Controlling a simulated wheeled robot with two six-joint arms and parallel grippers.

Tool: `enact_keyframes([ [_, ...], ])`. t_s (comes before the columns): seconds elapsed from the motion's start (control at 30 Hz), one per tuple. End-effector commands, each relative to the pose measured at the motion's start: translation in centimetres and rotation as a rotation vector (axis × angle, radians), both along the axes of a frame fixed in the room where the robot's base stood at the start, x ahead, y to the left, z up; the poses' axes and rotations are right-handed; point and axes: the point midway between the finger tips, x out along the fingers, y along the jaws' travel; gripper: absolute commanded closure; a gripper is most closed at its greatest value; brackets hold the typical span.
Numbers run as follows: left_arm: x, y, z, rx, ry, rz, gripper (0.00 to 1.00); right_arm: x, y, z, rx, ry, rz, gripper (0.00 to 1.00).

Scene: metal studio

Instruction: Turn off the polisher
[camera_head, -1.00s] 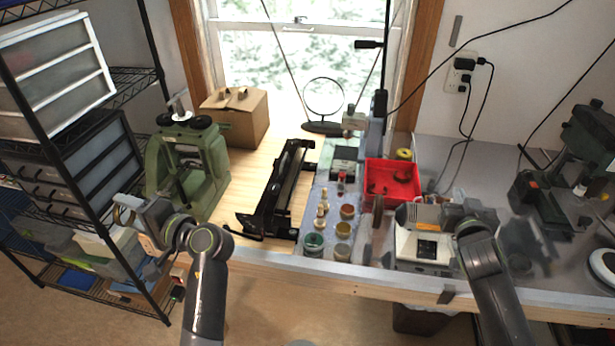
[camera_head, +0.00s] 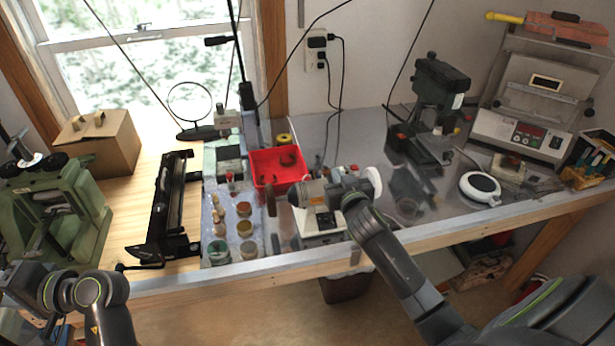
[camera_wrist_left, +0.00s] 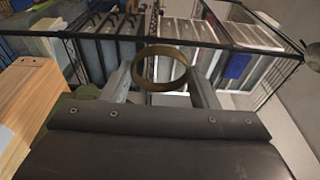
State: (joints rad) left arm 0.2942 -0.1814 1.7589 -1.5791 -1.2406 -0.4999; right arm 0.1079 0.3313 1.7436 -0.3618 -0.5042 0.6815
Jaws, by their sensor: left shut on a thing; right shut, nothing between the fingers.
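The polisher (camera_head: 312,226) is a pale bench machine with a dark wheel (camera_head: 271,198) on its left and a white wheel (camera_head: 375,182) on its right. My right gripper (camera_head: 332,194) is shut and empty, over the polisher's front; its wrist hides part of the motor. I cannot make out the switch, or whether the fingertips touch the machine. My left gripper (camera_wrist_left: 163,78) is shut on a brass-coloured ring (camera_wrist_left: 160,86) in the left wrist view. In the head view the left arm is at the lower left edge.
A red bin (camera_head: 265,160) stands behind the polisher, with small jars (camera_head: 245,229) to its left. A green drill press (camera_head: 430,110) and a round white device (camera_head: 480,188) stand to the right. A green press (camera_head: 55,210) stands far left.

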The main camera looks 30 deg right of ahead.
Motion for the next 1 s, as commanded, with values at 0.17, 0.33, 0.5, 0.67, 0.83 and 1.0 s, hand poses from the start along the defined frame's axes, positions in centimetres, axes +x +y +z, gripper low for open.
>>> enact_keyframes([
  [0.17, 0.0, 0.0, 0.2, 0.001, -0.001, 0.000, 0.80, 0.0, 0.0, 0.2, 0.000, 0.000, 0.000, 1.00],
  [0.33, 0.0, 0.0, 1.1, 0.001, -0.001, 0.000, 0.80, 0.4, 0.0, 1.2, 0.000, -0.001, 0.002, 1.00],
  [0.5, 0.0, 0.0, 3.1, 0.001, -0.001, 0.000, 0.80, 1.3, 0.1, 3.7, 0.000, -0.001, 0.006, 1.00],
  [0.67, 0.0, 0.0, 2.8, 0.000, 0.000, 0.000, 0.80, 0.5, 0.3, 4.2, -0.001, 0.000, 0.009, 1.00],
  [0.83, 0.0, 0.0, 2.1, 0.001, 0.000, 0.000, 0.80, -1.7, 0.8, 5.1, -0.001, -0.001, 0.009, 1.00],
  [1.0, 0.0, 0.0, 1.5, 0.001, -0.001, 0.000, 0.80, -4.0, 1.4, 6.0, -0.001, 0.000, 0.010, 1.00],
])
